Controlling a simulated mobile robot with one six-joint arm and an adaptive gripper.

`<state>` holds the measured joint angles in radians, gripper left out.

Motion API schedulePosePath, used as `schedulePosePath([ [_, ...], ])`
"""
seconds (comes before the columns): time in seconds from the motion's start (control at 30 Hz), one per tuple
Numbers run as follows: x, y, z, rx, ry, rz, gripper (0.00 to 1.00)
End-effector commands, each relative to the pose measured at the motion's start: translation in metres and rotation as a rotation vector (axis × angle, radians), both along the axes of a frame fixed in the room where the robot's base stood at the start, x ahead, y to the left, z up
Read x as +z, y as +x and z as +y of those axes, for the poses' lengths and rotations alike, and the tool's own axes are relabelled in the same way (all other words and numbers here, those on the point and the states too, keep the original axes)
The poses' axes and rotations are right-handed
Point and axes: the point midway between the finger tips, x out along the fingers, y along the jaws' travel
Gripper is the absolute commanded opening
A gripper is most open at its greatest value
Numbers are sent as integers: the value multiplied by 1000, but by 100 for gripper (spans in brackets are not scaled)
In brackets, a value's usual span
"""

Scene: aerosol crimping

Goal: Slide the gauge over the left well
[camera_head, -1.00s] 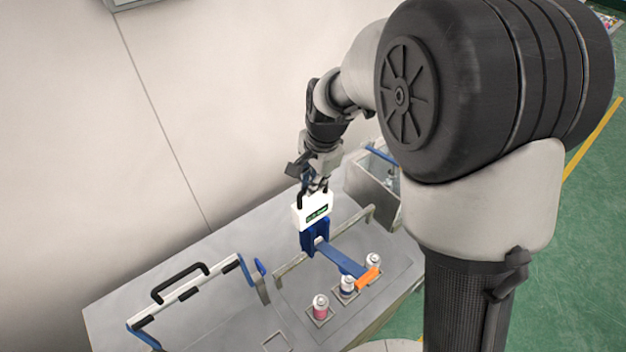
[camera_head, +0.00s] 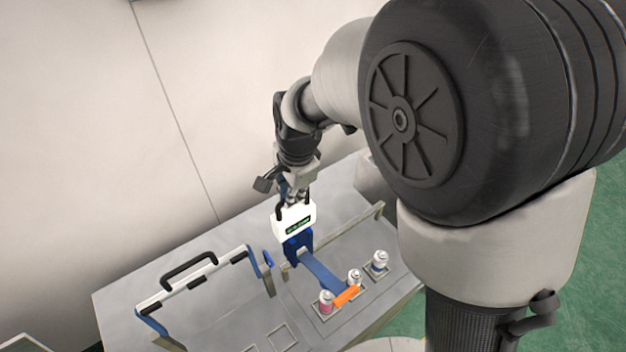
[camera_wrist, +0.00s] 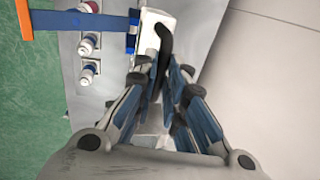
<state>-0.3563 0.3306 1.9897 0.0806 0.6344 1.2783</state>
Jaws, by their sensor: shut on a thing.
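The gauge (camera_head: 294,222) has a white body with a green display, a black handle, a blue carriage (camera_head: 297,250) and a blue arm (camera_head: 320,272) ending in an orange tip (camera_head: 346,296). My gripper (camera_head: 291,193) is shut on the handle, also seen in the wrist view (camera_wrist: 166,50). The left well holds a pink can (camera_head: 326,301); the middle can (camera_head: 354,278) and the blue-banded right can (camera_head: 380,262) stand in the other wells. The arm's end is between the left and middle cans, close to the left one. In the wrist view the blue arm (camera_wrist: 75,20) crosses beside the top can (camera_wrist: 90,7).
The carriage sits on a metal rail (camera_head: 350,231) along the bench (camera_head: 235,312). A hinged frame with a black handle (camera_head: 188,268) stands to the left. Empty square outlines lie left of the cans.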

Motion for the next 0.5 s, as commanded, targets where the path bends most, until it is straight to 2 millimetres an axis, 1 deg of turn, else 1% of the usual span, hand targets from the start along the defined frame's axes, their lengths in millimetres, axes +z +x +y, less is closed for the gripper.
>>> schedulePosePath([
  [0.1, 0, -5, 7, 2, 0, -4, 0],
  [0.37, 0, -5, 7, 0, 0, -2, 0],
  [0.4, 0, -5, 8, 0, 0, -1, 13],
  [0.5, 0, -5, 7, 0, 0, -1, 20],
])
